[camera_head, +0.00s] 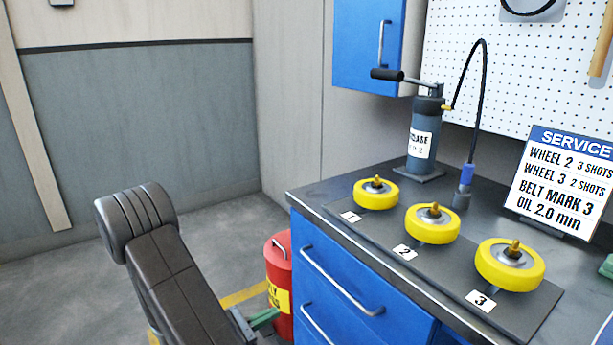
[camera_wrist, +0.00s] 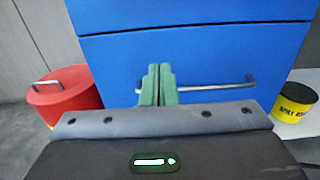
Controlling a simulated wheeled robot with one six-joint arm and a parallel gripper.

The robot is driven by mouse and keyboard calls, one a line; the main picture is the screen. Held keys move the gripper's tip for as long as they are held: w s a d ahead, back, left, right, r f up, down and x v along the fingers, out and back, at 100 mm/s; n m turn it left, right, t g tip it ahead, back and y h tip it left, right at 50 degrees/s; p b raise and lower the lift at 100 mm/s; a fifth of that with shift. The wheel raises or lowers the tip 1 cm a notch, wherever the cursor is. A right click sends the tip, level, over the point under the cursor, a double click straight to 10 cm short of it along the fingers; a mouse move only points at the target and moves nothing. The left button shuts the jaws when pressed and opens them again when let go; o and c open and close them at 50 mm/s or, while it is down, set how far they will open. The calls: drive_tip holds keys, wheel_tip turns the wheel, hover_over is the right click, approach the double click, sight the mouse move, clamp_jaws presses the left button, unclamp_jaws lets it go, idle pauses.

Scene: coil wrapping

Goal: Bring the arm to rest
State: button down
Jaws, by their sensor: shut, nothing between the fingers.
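My gripper (camera_wrist: 158,84) shows its two green fingers pressed together with nothing between them. In the wrist view it points at the blue drawer front (camera_wrist: 200,65), and its fingertips overlap the silver drawer handle (camera_wrist: 215,87). I cannot tell whether they touch it. In the head view my dark arm comes in from the lower left. The green fingers (camera_head: 265,318) show at the bottom, in front of the red bin and left of the blue drawer cabinet (camera_head: 325,270). The rest of the gripper is partly hidden by the arm.
A red bin (camera_head: 279,262) stands beside the cabinet. The worktop holds three yellow wheels (camera_head: 376,194) on a numbered dark mat, a grease pump (camera_head: 424,140) with hose, and a service sign (camera_head: 563,180). A yellow-and-black tub (camera_wrist: 294,103) is at right. Floor at left is clear.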

sight(324, 288)
drive_tip(key=shift+x, duration=6.7)
drive_tip(key=shift+s, duration=0.1)
